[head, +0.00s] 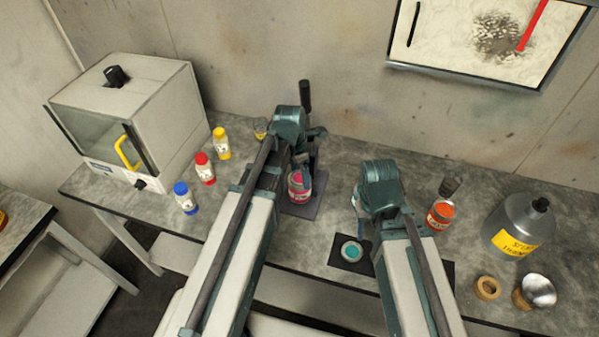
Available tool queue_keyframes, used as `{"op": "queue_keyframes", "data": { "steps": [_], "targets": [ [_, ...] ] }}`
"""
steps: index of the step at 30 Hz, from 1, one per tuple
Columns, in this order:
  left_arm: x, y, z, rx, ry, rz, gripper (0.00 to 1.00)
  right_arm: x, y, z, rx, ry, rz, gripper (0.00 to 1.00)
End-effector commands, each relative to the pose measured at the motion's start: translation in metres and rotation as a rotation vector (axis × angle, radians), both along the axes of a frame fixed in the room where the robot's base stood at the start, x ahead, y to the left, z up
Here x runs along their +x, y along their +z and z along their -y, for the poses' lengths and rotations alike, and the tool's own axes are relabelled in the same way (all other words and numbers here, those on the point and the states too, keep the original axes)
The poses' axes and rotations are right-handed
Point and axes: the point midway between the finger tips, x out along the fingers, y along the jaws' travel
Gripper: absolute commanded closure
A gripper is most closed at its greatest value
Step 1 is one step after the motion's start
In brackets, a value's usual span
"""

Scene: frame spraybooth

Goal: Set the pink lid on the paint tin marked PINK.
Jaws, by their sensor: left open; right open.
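The pink paint tin (299,190) stands upright on a dark mat (302,209) in the middle of the table. Pink shows at its top, but I cannot tell whether that is the lid or open paint. My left gripper (309,163) is open just above and behind this tin, partly hidden by its own arm. I see no separate pink lid. My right gripper (364,225) is open, largely hidden by its wrist, near a tin with a teal top (351,251) on another dark mat (340,264).
Blue (185,198), red (205,168) and yellow (221,144) bottles stand at left, beside a glass-fronted box (130,115).

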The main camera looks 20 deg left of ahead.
Motion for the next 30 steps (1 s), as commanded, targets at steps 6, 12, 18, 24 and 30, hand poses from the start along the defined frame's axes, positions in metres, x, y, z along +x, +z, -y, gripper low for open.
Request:
{"op": "queue_keyframes", "data": {
  "steps": [6, 12, 18, 24, 30],
  "targets": [
    [-0.002, 0.016, -0.002, 0.001, 0.0, 0.001, 0.0, 0.0, 0.017, 0.0, 0.0, 0.001, 0.0, 0.5],
    [-0.003, 0.044, -0.004, 0.001, 0.001, 0.003, 0.0, 0.0, 0.044, 0.0, 0.0, -0.001, 0.0, 0.5],
    [-0.006, 0.076, -0.006, 0.001, 0.001, 0.006, 0.0, 0.0, 0.076, 0.0, 0.002, -0.007, 0.0, 0.5],
    [-0.009, 0.106, -0.009, 0.001, 0.001, 0.007, 0.0, 0.0, 0.106, 0.0, 0.003, -0.013, 0.0, 0.5],
    [-0.011, 0.132, -0.011, 0.0, 0.002, 0.008, 0.0, -0.001, 0.132, 0.0, 0.002, -0.013, -0.001, 0.5]
  ]
}}
